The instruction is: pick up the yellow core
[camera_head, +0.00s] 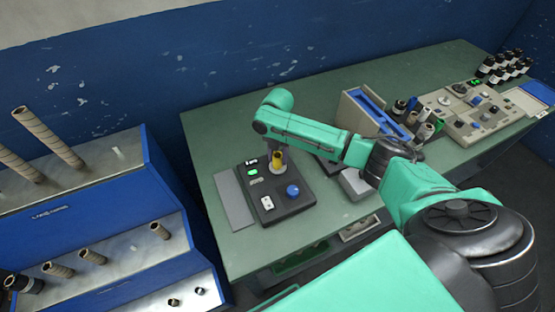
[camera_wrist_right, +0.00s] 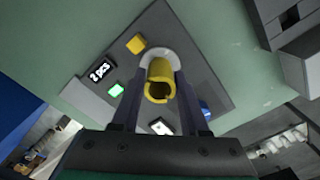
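The yellow core (camera_head: 279,160) is a short hollow tube standing upright on a round pale base on the dark control box (camera_head: 295,207). In the right wrist view the yellow core (camera_wrist_right: 160,72) shows its open end towards the camera, with the white round base (camera_wrist_right: 172,54) behind it. My right gripper (camera_head: 275,150) is over the box from above. Its two fingers (camera_wrist_right: 162,85) flank the core and appear to press on both sides, with no clear gap. My left gripper is not in view.
The box carries a blue knob (camera_head: 293,191), a white switch (camera_head: 267,203) and a green-lit button (camera_head: 253,172). A grey plate (camera_head: 233,199) lies left of it. A bin with blue edging (camera_head: 372,112) and cores stands right. A blue rack (camera_head: 75,205) holds brown tubes.

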